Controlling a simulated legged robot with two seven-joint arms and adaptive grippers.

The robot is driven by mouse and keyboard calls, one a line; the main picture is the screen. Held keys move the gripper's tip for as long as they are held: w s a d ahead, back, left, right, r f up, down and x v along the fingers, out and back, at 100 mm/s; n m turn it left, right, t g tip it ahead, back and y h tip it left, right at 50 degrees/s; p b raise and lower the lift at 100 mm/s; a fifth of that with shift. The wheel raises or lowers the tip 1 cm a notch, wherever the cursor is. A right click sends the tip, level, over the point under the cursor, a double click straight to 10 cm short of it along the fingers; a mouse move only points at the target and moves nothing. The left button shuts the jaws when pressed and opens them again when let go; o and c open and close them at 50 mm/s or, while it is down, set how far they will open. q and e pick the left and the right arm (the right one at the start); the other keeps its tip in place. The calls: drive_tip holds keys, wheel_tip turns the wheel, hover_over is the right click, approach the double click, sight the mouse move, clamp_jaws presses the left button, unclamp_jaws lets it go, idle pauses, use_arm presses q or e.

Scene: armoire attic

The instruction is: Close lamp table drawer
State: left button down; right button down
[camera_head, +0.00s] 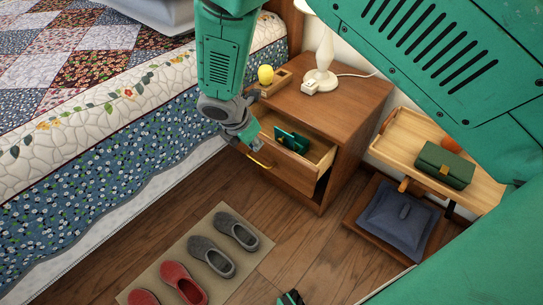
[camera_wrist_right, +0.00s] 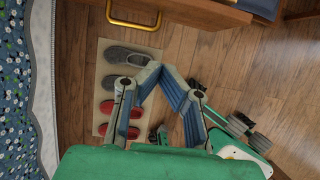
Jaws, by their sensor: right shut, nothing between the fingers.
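The lamp table (camera_head: 345,105) is a brown wooden bedside table beside the bed. Its drawer (camera_head: 284,172) is pulled part way out, with a brass handle (camera_head: 259,161) on the front. A dark green object (camera_head: 292,140) lies inside the drawer. My right gripper (camera_head: 256,144) comes down from above and appears shut and empty by the drawer front, near the handle. Whether it touches the front is unclear. In the right wrist view its fingertips (camera_wrist_right: 160,68) meet, below the handle (camera_wrist_right: 134,18) in the picture. My left gripper cannot be made out.
A white lamp (camera_head: 322,70) and a small wooden tray (camera_head: 271,84) with a yellow object stand on the table top. A shelf (camera_head: 409,133) with a green box is to the right. Shoes lie on a mat (camera_head: 218,278). The quilted bed (camera_head: 100,130) is at left.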

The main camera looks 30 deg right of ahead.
sight(278, 156)
drive_tip(key=w+d+f+b, duration=0.1)
drive_tip(key=d+f, duration=0.1)
drive_tip(key=f, duration=0.1)
drive_tip(key=w+d+f+b, duration=0.1)
drive_tip(key=d+f+b, duration=0.1)
drive_tip(key=f, duration=0.1)
drive_tip(key=w+d+f+b, duration=0.1)
drive_tip(key=d+f+b, duration=0.1)
drive_tip(key=d+f, duration=0.1)
drive_tip(key=shift+f, duration=0.15)
drive_tip(key=shift+d, duration=0.4)
